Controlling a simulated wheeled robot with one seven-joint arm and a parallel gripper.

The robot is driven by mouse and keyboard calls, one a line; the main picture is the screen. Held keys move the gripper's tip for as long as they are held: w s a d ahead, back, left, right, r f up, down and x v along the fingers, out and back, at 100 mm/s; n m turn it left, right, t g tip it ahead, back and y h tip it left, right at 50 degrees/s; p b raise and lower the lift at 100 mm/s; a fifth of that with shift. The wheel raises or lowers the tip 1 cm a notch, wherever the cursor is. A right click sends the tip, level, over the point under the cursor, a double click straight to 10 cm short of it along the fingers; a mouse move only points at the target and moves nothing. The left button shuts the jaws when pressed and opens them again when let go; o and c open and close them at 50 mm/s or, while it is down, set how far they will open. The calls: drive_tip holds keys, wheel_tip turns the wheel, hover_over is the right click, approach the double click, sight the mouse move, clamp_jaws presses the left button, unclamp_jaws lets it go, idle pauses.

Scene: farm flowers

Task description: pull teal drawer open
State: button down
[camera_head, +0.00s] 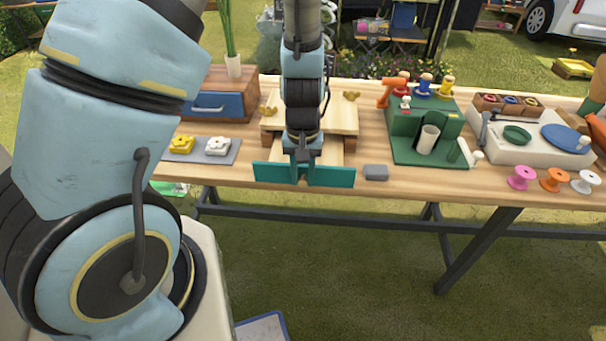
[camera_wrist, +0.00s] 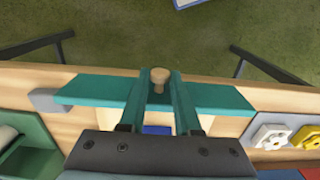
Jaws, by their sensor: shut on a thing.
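The teal drawer front (camera_head: 332,176) stands at the front edge of the table, ahead of a light wood cabinet (camera_head: 342,118). A gap with wooden sides shows between the front and the cabinet, so the drawer stands out from it. In the wrist view the teal front (camera_wrist: 95,89) runs across the picture. A round wooden knob (camera_wrist: 160,76) sits between the fingertips. My gripper (camera_wrist: 159,82) reaches over the front and is shut on this knob. In the head view my gripper (camera_head: 304,172) hides the knob. A small blue patch (camera_wrist: 157,130) shows between the fingers.
A grey block (camera_head: 376,172) lies just right of the drawer front. A grey mat (camera_head: 205,151) with yellow and white flower pieces lies left. A green stand (camera_head: 425,140) is at right, and a blue-fronted drawer box (camera_head: 215,105) at back left.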

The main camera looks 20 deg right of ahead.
drive_tip(key=c, duration=0.6)
unclamp_jaws()
drive_tip(key=shift+r, duration=0.1)
wheel_tip(320, 180, up, 11)
drive_tip(key=shift+f, duration=0.2)
drive_tip(key=w+a+r+n, duration=0.1)
drive_tip(key=a+r, duration=0.1)
drive_tip(key=a, duration=0.6)
drive_tip(key=w+a+r+n+t, duration=0.1)
drive_tip(key=a+r, duration=0.1)
drive_tip(key=a, duration=0.6)
drive_tip(key=w+a+r+n, duration=0.1)
drive_tip(key=w+a+r, duration=0.1)
drive_tip(key=a, duration=0.6)
drive_tip(key=shift+a+r+n+t, duration=0.15)
drive_tip(key=shift+r+n+t, duration=0.15)
drive_tip(key=shift+r+n, duration=0.1)
